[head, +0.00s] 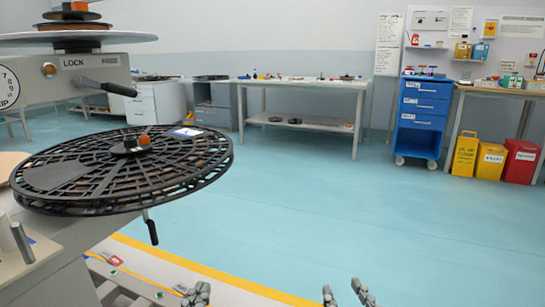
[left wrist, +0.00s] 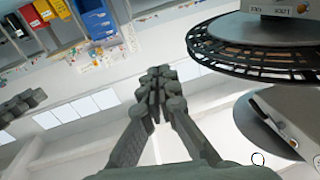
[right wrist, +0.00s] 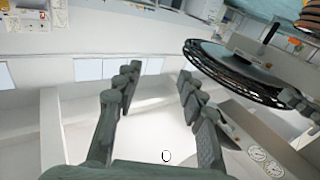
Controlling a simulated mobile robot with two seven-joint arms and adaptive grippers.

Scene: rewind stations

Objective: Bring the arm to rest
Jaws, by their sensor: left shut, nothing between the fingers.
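My left gripper (head: 196,295) is at the bottom edge of the head view, below and right of the large black reel. In the left wrist view its fingers (left wrist: 158,78) meet at the tips with nothing between them. My right gripper (head: 346,293) is at the bottom edge, further right, over the floor. In the right wrist view its fingers (right wrist: 156,80) stand apart with a clear gap, empty. Both arms are mostly below the head view's frame.
A large black slotted reel (head: 85,185) lies flat on the rewind station at left, with a crank handle (head: 150,228) hanging beside it. A grey LOCK housing (head: 95,68) stands above. The blue floor (head: 300,215) is clear. A workbench (head: 300,85), blue drawer cart (head: 422,115) and coloured bins (head: 490,160) stand further back.

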